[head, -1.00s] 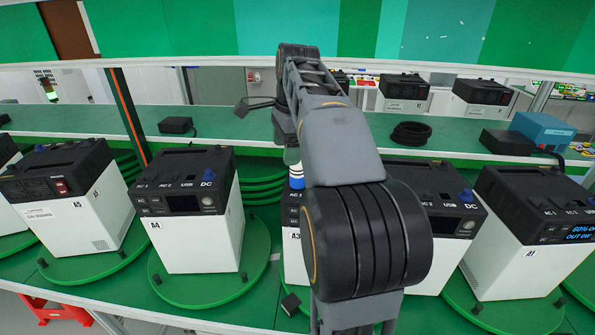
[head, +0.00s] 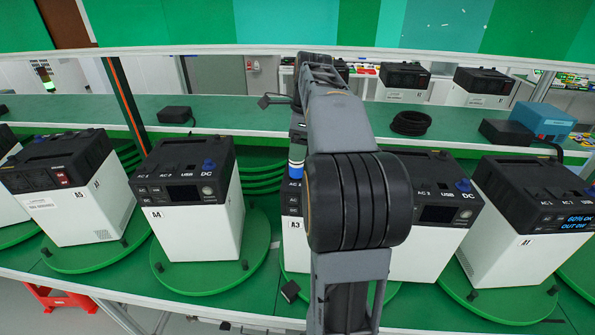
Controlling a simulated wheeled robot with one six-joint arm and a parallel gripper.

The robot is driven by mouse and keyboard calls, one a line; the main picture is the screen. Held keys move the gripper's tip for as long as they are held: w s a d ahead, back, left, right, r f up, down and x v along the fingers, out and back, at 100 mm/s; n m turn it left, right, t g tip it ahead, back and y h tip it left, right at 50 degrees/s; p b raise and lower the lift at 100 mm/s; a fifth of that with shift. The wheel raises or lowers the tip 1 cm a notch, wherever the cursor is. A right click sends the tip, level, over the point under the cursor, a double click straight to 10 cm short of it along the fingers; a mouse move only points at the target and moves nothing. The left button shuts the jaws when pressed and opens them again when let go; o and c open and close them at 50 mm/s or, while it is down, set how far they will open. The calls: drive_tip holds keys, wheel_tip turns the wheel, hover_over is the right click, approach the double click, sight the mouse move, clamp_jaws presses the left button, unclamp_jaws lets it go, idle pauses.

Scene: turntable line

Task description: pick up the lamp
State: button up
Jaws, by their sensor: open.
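I cannot make out the lamp for certain. A small upright cylinder with blue and white bands (head: 297,153) shows just left of my arm, above the top of the power unit marked A3 (head: 294,240). My arm hides part of it, and I cannot tell whether it is the lamp or what it stands on. My arm rises through the middle of the head view and covers much of A3. My gripper jaws cannot be made out behind the arm. A small dark part beside the upper arm moves with the arm.
Power units A5 (head: 85,215), A4 (head: 200,230) and A1 (head: 510,250) stand on green round turntables. Behind them, a green shelf holds a black adapter (head: 174,114), a coiled black cable (head: 411,123) and a blue box (head: 543,121). Bare shelf lies left of the coil.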

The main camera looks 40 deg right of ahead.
sight(297, 168)
drive_tip(key=shift+w+a+f+p, duration=0.15)
drive_tip(key=shift+w+f+p, duration=0.1)
drive_tip(key=shift+f, duration=1)
drive_tip(key=shift+w+a+f+p, duration=0.1)
drive_tip(key=shift+f+p, duration=0.1)
drive_tip(key=shift+f, duration=1.05)
drive_tip(key=shift+c, duration=0.4)
drive_tip(key=c, duration=1.1)
drive_tip(key=shift+r, duration=0.1)
